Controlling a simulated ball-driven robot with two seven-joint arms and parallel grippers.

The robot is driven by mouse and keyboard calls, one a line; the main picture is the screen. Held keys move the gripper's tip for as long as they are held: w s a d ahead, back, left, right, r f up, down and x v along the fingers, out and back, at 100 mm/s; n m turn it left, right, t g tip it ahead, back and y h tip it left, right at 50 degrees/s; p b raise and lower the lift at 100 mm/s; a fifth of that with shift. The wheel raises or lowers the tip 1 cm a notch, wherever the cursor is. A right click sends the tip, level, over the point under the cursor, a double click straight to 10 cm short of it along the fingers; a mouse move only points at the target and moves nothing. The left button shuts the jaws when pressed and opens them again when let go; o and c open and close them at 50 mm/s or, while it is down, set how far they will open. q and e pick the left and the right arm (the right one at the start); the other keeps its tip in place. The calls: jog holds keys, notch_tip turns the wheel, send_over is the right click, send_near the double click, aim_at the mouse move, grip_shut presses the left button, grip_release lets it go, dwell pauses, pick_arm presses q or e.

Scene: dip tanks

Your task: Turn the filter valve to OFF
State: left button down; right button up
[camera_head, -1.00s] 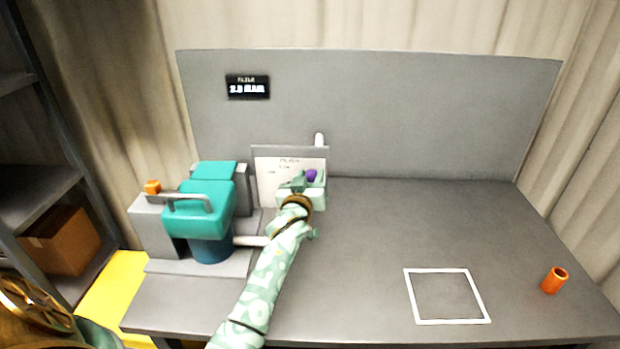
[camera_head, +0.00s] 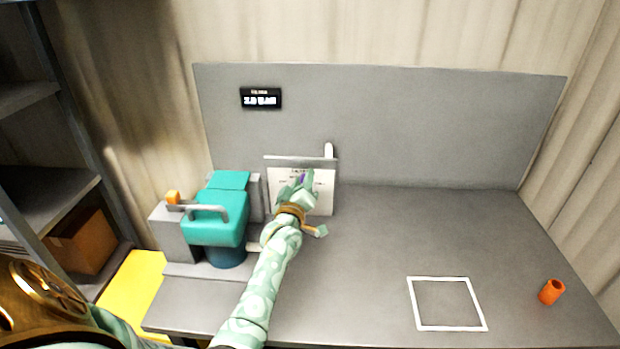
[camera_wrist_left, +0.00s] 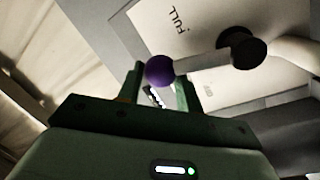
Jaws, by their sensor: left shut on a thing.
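The filter valve stands in front of a white label plate (camera_head: 322,198) on the bench, left of its middle. In the left wrist view its purple knob (camera_wrist_left: 159,69) sits between my left gripper's fingers, and its black hub (camera_wrist_left: 241,47) shows on the plate to the right. My left gripper (camera_head: 300,184) is shut on the purple knob. In the head view the gripper covers much of the valve. My right gripper is not in view.
A teal pump unit (camera_head: 214,232) with a grey handle stands left of the valve. A small dark display (camera_head: 261,98) hangs on the grey back panel (camera_head: 430,125). A white square outline (camera_head: 412,304) and an orange cup (camera_head: 551,292) are at the right. The middle bench is clear.

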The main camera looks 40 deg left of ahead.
pick_arm(q)
jog(key=n, duration=0.1)
jog(key=a+n, duration=0.1)
jog(key=s+n+p, duration=0.1)
jog(key=shift+s+a+f+y, duration=0.1)
jog(key=shift+a+f+y, duration=0.15)
jog(key=shift+a+y, duration=0.15)
jog(key=n, duration=0.1)
jog(key=s+a+n, duration=0.1)
jog(key=n, duration=0.1)
jog(key=shift+a+f+y+p, duration=0.25)
jog(key=shift+f+y+p, duration=0.05)
jog(key=shift+f, duration=0.05)
jog(key=n, duration=0.1)
jog(key=s+a+f+n, duration=0.1)
jog(key=n, duration=0.1)
jog(key=shift+a+y, duration=0.15)
jog(key=shift+y, duration=0.25)
jog(key=shift+s+a+f+n+g+y+b, duration=0.15)
jog(key=shift+s+a+f+n+y+b, duration=0.15)
jog(key=shift+n, duration=0.7)
jog(key=shift+s+a+f+n+g+y+b, duration=0.15)
jog(key=shift+a+f+n, duration=0.25)
jog(key=shift+n, duration=0.6)
jog(key=shift+w, duration=0.1)
jog(key=c, duration=1)
grip_release()
jog(key=shift+w+d, duration=0.1)
jog(key=shift+w+r, duration=0.1)
jog(key=shift+r, duration=0.05)
